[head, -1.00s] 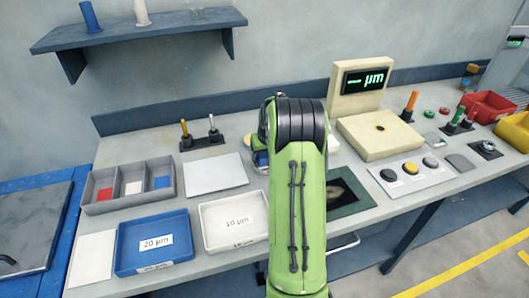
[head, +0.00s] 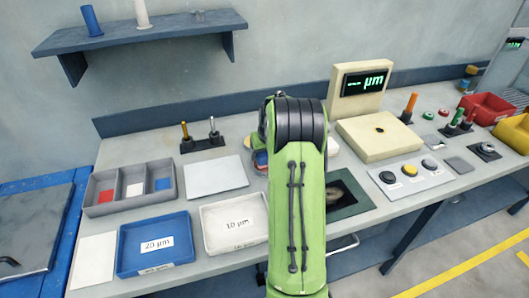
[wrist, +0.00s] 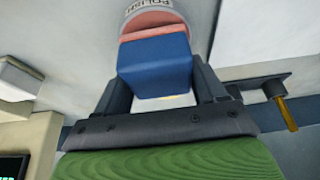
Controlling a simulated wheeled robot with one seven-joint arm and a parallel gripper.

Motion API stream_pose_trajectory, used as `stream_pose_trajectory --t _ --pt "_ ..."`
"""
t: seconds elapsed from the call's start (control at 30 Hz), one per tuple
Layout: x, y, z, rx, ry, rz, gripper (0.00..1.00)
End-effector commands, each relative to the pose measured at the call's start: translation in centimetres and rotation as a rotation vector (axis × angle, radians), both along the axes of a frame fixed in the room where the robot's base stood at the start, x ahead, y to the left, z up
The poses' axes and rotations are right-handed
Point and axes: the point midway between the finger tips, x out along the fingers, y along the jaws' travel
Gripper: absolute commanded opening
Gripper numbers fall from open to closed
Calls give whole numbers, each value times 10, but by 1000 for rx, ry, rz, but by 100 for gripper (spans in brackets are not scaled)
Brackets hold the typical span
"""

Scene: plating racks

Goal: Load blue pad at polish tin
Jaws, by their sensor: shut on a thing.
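My gripper (wrist: 158,80) is shut on a blue pad (wrist: 155,68), a block with one finger on each side of it in the wrist view. The polish tin (wrist: 148,8), a round white tin with dark "POLISH" lettering, is right beyond the pad at the top edge of that view. A pink surface (wrist: 152,26) shows at the tin's edge against the pad's far end; I cannot tell whether they touch. In the head view my green arm hides most of the gripper, pad and tin.
A grey divided tray (head: 127,206) holds red, white and blue pieces. A blue 20 µm tray (head: 188,256) and a white 10 µm tray (head: 236,246) are in front. A holder with two upright pins (head: 201,144) stands behind. A cream display unit (head: 380,140) is right of my arm.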

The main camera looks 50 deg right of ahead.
Motion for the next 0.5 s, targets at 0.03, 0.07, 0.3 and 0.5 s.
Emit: stream_pose_trajectory --t 0.03,0.07,0.3,0.5 --pt "0 0 9 -2 -1 0 46" --pt "0 0 12 -2 -1 0 46" --pt "1 0 35 -2 -2 0 46" --pt "1 0 53 -2 -1 0 46"
